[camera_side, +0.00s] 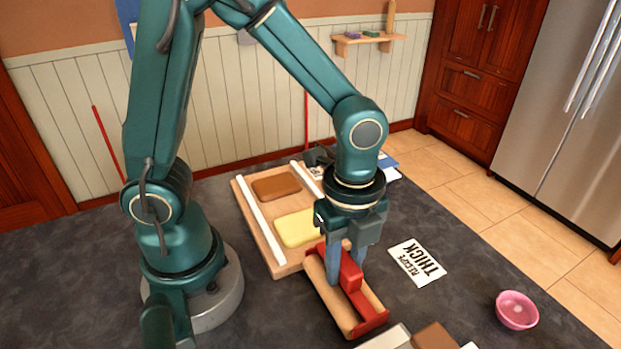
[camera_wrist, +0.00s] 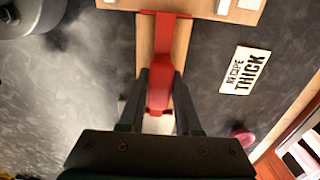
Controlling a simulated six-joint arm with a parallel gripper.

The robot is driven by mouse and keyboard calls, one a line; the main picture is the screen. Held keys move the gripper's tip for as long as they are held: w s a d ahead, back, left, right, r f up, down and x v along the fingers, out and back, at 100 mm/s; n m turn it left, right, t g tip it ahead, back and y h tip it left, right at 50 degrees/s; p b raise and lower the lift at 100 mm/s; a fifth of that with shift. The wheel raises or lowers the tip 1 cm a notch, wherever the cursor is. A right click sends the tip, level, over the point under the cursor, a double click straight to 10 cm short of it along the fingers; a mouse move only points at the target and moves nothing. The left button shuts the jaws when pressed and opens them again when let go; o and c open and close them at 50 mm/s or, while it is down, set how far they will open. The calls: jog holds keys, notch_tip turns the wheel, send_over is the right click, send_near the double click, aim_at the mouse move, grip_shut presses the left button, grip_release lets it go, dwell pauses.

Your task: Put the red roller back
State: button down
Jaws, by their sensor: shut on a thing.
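The red roller (camera_side: 349,275) has a red middle grip and red end pieces. It sits on or just above a narrow pale wooden piece (camera_side: 325,288); I cannot tell if they touch. My gripper (camera_side: 347,268) points down and is shut on the red middle part. In the wrist view, the red roller (camera_wrist: 160,92) runs lengthwise between the two fingers of my gripper (camera_wrist: 161,78), over the wooden piece (camera_wrist: 146,42). The fingers and palm hide part of the roller.
A wooden board (camera_side: 248,208) with white rails holds a brown slab (camera_side: 276,186) and a yellow slab (camera_side: 296,228) behind the roller. A card reading "RECIPE THICK" (camera_side: 417,262) lies to the right. A pink bowl (camera_side: 517,309) stands farther right. A brown block (camera_side: 436,337) is at the front.

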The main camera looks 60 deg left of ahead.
aim_at(345, 260)
jog(key=shift+f, duration=0.25)
jog(key=shift+f, duration=0.45)
jog(key=c, duration=0.6)
grip_release()
jog(key=shift+r, duration=0.15)
notch_tip(345, 260, up, 13)
jog(key=s+a+n+t, duration=0.4)
jog(key=a+n+t, duration=0.1)
jog(key=n, duration=1.3)
jog(key=shift+a+f+t, duration=0.3)
jog(key=shift+a+f, duration=0.05)
jog(key=shift+a, duration=0.35)
